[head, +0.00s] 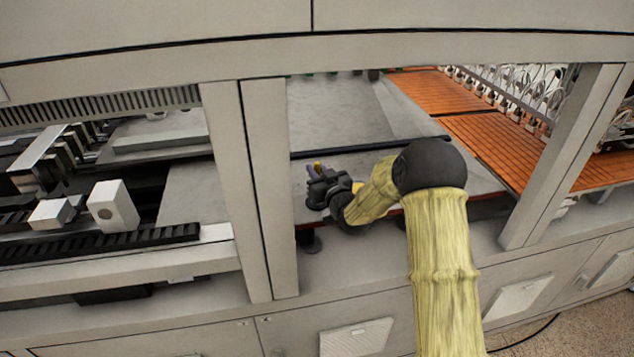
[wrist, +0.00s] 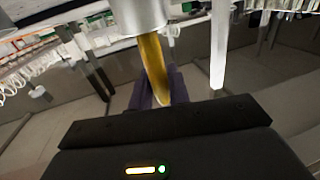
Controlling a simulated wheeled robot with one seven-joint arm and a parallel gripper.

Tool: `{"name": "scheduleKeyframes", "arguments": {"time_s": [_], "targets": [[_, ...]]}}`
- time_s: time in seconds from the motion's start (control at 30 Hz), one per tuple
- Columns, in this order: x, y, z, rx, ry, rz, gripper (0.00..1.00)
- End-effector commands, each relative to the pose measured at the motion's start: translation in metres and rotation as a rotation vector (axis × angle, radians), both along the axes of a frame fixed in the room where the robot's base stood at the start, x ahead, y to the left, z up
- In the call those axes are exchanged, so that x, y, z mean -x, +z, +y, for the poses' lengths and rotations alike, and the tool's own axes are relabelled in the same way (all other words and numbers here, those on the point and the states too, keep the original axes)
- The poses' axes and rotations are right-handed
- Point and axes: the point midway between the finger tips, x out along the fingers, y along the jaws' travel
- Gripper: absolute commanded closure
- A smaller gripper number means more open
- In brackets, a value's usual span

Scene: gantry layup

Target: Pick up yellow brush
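The yellow brush (wrist: 153,62) shows in the wrist view as a tapering yellow handle with a wide silver-grey cylindrical part at its upper end. The handle's narrow end lies at my gripper's purple fingers (wrist: 158,88), which flank it closely. My gripper appears shut on the handle; the exact contact is partly hidden. In the head view my gripper (head: 313,176) is over the grey table surface behind the frame post, with a small yellow bit of the brush (head: 318,166) showing at the fingers.
Upright frame posts (head: 262,190) and (head: 568,155) stand left and right of my arm. A dark rail (head: 370,147) crosses the grey table (head: 345,112). Orange slatted panels (head: 500,150) lie at right. Machine parts with a white block (head: 113,205) fill the left bay.

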Motion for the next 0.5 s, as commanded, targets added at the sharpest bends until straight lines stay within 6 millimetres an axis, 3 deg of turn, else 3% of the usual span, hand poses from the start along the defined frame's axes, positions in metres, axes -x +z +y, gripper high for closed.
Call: {"name": "scheduleKeyframes", "arguments": {"time_s": [0.1, 0.5], "targets": [[0.0001, 0.0001, 0.0000, 0.000, 0.000, 0.000, 1.00], [-0.0003, 0.0053, -0.0001, 0.000, 0.000, -0.001, 1.00]]}}
